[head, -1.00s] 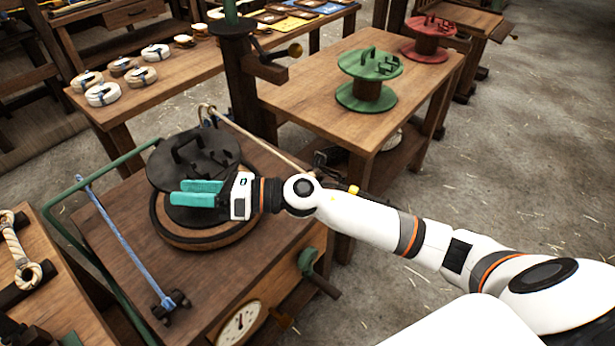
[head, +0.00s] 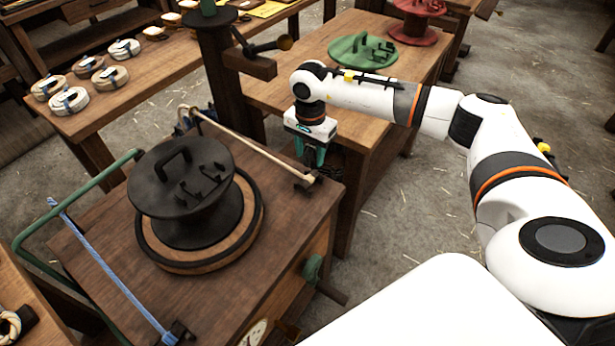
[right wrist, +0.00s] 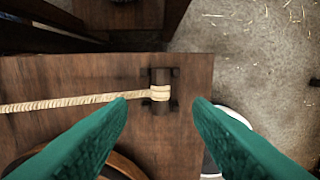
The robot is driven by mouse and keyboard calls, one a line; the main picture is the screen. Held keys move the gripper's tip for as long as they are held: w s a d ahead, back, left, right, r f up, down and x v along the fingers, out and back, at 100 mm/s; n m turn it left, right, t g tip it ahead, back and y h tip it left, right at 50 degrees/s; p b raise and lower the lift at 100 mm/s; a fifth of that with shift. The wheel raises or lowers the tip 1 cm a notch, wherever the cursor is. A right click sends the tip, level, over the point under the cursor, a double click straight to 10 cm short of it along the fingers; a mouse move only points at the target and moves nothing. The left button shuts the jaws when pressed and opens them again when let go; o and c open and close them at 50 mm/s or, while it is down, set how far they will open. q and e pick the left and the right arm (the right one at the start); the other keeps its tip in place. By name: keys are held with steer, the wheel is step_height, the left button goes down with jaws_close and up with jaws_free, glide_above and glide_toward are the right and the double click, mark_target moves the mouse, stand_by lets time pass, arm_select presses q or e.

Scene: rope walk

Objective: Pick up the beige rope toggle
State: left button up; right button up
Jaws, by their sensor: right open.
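The beige rope toggle (right wrist: 160,92) is a short dark peg with pale rope wound around its middle. It lies at the end of a taut beige rope near the bench edge, and shows in the head view (head: 308,181) too. My right gripper (head: 313,162) points down above it, open and empty. In the right wrist view the toggle appears between the tips of the two teal fingers (right wrist: 162,100), slightly beyond them. The gap in height is hard to judge. My left gripper is not in view.
A large black spool (head: 188,205) stands on the wooden bench (head: 100,262), left of the toggle. A blue rope (head: 112,275) lies along the bench's left side. Behind is a table with a green spool (head: 362,50). A post (head: 228,90) rises behind the bench.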

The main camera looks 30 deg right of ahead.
mark_target(309, 177)
step_height(309, 177, down, 2)
steer(key=shift+w+f, duration=0.15)
steer(key=shift+f, duration=0.05)
steer(key=f, duration=0.4)
steer(key=shift+s+a+f+p, duration=0.2)
steer(key=shift+s+f+p, duration=0.1)
steer(key=shift+f+p, duration=0.1)
steer(key=shift+f, duration=0.4)
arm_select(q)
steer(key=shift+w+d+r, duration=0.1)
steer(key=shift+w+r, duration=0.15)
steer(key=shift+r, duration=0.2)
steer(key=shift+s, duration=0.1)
